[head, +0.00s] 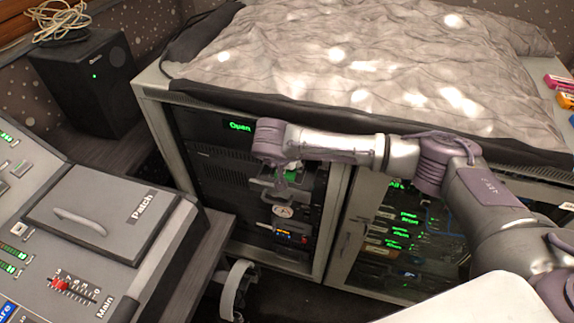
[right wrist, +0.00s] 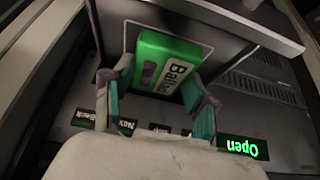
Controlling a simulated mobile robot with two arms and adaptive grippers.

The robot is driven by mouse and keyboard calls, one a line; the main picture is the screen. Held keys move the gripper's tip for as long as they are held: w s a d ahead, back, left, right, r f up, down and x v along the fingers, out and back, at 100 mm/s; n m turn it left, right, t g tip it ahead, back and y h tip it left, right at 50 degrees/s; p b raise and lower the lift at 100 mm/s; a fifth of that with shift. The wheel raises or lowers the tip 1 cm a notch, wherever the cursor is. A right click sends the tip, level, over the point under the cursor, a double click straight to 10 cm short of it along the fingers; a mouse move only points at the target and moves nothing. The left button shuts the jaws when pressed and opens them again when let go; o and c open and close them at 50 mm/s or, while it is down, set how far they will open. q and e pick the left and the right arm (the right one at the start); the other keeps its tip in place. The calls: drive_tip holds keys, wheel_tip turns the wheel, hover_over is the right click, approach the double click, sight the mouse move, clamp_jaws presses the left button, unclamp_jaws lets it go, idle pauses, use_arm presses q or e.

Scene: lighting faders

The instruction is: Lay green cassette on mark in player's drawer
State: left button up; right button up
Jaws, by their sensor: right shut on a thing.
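The green cassette (right wrist: 165,65), with a white label reading "Balla…", is between the fingers of my right gripper (right wrist: 160,100) in the right wrist view. The gripper is shut on it. In the head view my right gripper (head: 284,178) is in front of the equipment rack, below and right of the green "Open" display (head: 240,126). That display also shows in the right wrist view (right wrist: 243,148). A grey plate (right wrist: 225,45), seemingly the player's drawer, lies behind the cassette. My left gripper is out of view.
A mixing desk (head: 150,205) with a "Patch" lid stands at left. A black speaker (head: 88,80) is behind it. A grey cloth (head: 370,50) covers the rack's top. Small coloured boxes (head: 562,92) lie at the right edge. A second rack bay (head: 400,235) stands right of the player.

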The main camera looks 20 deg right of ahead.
drive_tip(key=shift+f, duration=0.8)
drive_tip(key=o, duration=1.3)
drive_tip(key=shift+r, duration=0.35)
drive_tip(key=b+v, duration=0.1)
drive_tip(key=v, duration=1)
drive_tip(key=shift+s+a+r, duration=0.15)
drive_tip(key=shift+s+r, duration=0.05)
drive_tip(key=shift+r, duration=0.1)
